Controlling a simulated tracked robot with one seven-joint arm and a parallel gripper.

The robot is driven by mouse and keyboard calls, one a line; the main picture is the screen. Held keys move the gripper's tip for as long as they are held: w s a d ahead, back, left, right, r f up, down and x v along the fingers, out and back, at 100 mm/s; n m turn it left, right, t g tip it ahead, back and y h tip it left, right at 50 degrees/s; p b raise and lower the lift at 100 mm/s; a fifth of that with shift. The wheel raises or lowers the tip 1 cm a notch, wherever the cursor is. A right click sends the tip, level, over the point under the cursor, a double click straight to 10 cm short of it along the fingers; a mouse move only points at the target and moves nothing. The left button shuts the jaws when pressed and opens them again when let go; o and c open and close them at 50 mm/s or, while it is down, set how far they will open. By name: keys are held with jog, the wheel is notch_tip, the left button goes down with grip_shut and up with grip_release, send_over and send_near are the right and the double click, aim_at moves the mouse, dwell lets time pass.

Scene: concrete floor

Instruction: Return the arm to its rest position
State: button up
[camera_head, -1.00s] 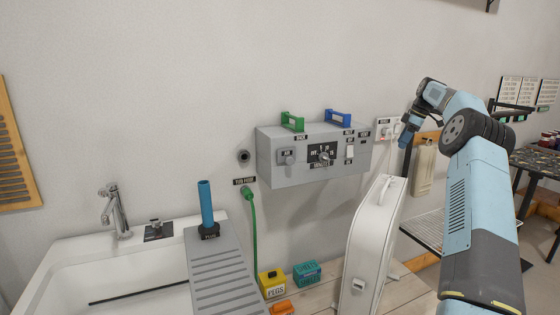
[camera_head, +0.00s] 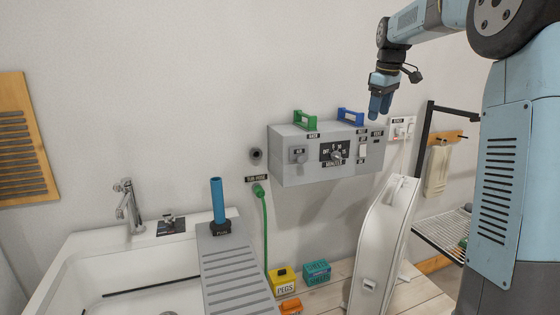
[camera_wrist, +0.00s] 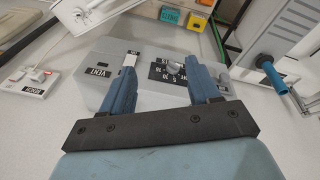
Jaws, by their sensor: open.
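My gripper (camera_head: 379,106) hangs from my blue arm in the head view, fingers pointing down, in front of the right part of the grey control box (camera_head: 300,165). In the wrist view my gripper (camera_wrist: 160,88) shows two blue fingers spread apart with nothing held between them. Beyond them lies the control box (camera_wrist: 95,75) with its switch, knob and black labels. I cannot tell the exact gap between fingertips and box; no contact is visible.
A white upright case (camera_head: 382,245), yellow pegs box (camera_head: 283,281) and teal box (camera_head: 317,272) are below. A sink (camera_head: 150,275) with a blue tube (camera_head: 217,200) is left. A wire rack (camera_head: 445,235) stands right.

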jog(key=s+a+m, duration=0.2)
jog(key=s+a, duration=0.2)
jog(key=s, duration=0.7)
jog(key=s+a+f+m+t, duration=0.1)
jog(key=s+f+m, duration=0.2)
jog(key=s, duration=1.1)
jog(key=s+a+f+m+t, duration=0.1)
jog(key=s+f+m+t, duration=0.1)
jog(key=s+f, duration=0.7)
jog(key=s+m, duration=0.1)
jog(key=s, duration=0.4)
jog(key=shift+s+m, duration=0.15)
jog(key=shift+m, duration=0.15)
jog(key=shift+c, duration=0.2)
